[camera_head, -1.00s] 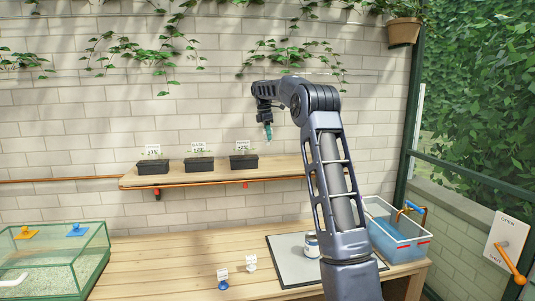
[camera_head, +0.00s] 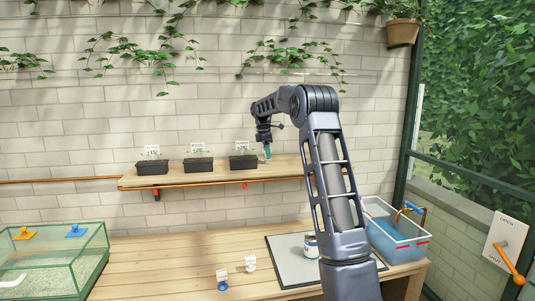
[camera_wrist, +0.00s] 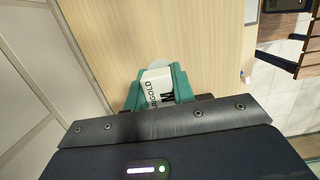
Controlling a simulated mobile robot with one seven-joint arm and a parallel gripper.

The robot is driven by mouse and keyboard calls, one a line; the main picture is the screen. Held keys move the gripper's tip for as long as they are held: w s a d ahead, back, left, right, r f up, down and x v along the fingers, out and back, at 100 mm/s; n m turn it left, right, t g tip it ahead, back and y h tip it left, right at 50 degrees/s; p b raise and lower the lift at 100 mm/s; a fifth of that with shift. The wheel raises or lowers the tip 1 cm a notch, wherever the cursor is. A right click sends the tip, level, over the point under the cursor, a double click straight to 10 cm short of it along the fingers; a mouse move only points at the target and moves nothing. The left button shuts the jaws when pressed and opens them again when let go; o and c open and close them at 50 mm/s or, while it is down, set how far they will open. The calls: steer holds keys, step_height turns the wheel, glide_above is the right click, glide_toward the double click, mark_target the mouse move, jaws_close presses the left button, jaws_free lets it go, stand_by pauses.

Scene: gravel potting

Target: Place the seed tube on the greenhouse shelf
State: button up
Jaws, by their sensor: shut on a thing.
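In the head view the seed tube (camera_head: 267,152) hangs roughly upright below my gripper, just right of the rightmost planter. The greenhouse shelf (camera_head: 282,168) is a wooden board on the brick wall, and it also fills much of the wrist view (camera_wrist: 215,50). The tube's lower end is close to the shelf top; I cannot tell whether they touch.
Several labelled black planters, the rightmost one (camera_head: 243,162) nearest my gripper, stand on the shelf. The shelf right of them looks bare. Below, the bench holds a glass tank (camera_head: 92,262), a grey mat (camera_head: 290,268) with a can (camera_head: 311,245), and a blue water tub (camera_head: 395,240).

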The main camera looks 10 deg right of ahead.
steer(key=o, duration=1)
steer(key=shift+f, duration=0.15)
